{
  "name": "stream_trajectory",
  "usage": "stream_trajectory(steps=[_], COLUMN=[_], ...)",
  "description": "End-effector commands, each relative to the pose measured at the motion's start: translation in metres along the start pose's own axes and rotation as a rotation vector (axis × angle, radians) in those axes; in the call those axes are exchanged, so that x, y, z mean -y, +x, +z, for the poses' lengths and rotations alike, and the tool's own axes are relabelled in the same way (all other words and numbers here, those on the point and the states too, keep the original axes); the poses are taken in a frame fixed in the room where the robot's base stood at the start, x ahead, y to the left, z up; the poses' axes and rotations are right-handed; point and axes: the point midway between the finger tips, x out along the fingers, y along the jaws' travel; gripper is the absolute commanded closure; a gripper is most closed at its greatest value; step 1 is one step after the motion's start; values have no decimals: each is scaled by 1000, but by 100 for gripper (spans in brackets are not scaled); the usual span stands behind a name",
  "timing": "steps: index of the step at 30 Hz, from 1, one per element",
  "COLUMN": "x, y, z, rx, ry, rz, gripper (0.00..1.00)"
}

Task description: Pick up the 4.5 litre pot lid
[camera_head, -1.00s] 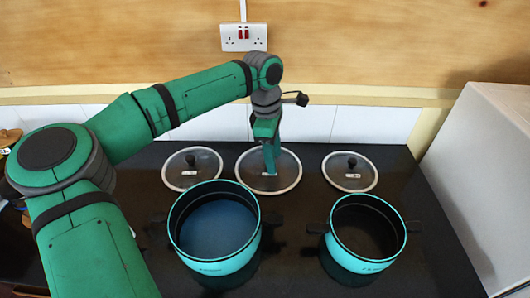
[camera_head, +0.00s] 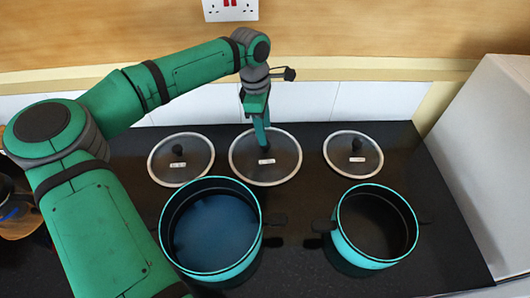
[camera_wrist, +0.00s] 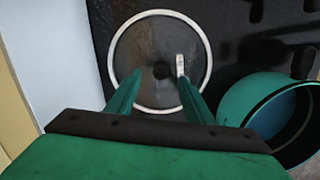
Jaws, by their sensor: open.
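Three round glass lids with pale rims and black knobs lie in a row on the black counter: a left lid (camera_head: 160,160), a middle lid (camera_head: 284,167) and a right lid (camera_head: 343,165). Each has a small white label, too small to read, so I cannot tell which is the 4.5 litre one. My gripper (camera_head: 264,146) points down over the middle lid. In the wrist view, my open fingers (camera_wrist: 160,78) are on either side of that lid's knob (camera_wrist: 161,71), with nothing gripped. The middle lid (camera_wrist: 135,45) lies flat. The height of the fingertips above it is unclear.
A larger turquoise pot (camera_head: 232,272) stands in front of the left and middle lids, and a smaller one (camera_head: 362,261) in front of the right lid. Their dark handles stick out sideways. The tiled plywood wall (camera_head: 400,40) is behind; a white box (camera_head: 485,160) stands at right.

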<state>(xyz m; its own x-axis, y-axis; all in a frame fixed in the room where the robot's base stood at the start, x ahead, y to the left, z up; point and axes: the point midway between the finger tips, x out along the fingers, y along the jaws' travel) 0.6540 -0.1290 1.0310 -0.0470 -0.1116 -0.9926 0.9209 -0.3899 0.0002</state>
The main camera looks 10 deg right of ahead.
Motion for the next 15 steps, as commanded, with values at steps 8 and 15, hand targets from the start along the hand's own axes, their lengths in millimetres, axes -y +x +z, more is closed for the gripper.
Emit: stream_trajectory(steps=[8, 15], x=[2, 3], y=[24, 52], z=[-3, -4], rx=[0, 1], ry=[-4, -4], rz=[-2, 0], gripper=[52, 52])
